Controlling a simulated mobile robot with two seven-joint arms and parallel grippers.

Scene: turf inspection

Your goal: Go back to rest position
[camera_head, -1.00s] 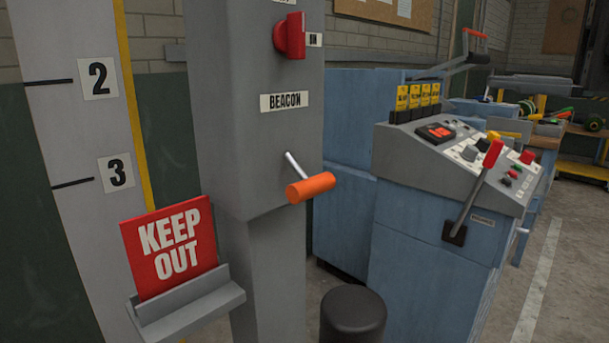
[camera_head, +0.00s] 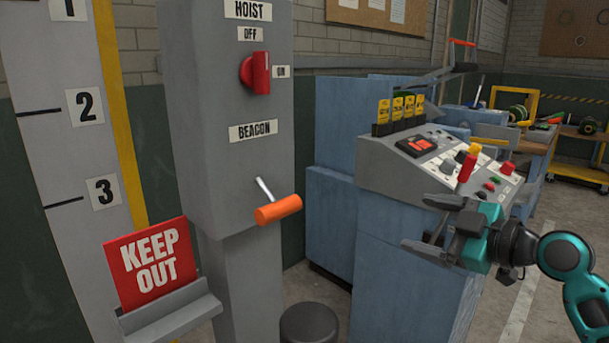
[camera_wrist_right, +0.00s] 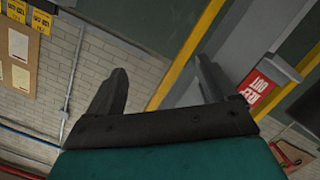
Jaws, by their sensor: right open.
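My right gripper (camera_head: 432,228) comes in from the right in the head view, in front of the blue console. Its two fingers are spread apart with nothing between them. In the right wrist view the open fingers (camera_wrist_right: 160,92) point toward the brick wall and a grey post, and the gap is empty. My left gripper is not in view.
A grey hoist post (camera_head: 225,120) with an orange crank handle (camera_head: 278,210) stands left of centre. A red KEEP OUT sign (camera_head: 150,263) sits in a grey holder. The sloped control console (camera_head: 385,165) is close behind my right gripper. A dark round stool (camera_head: 309,323) stands low.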

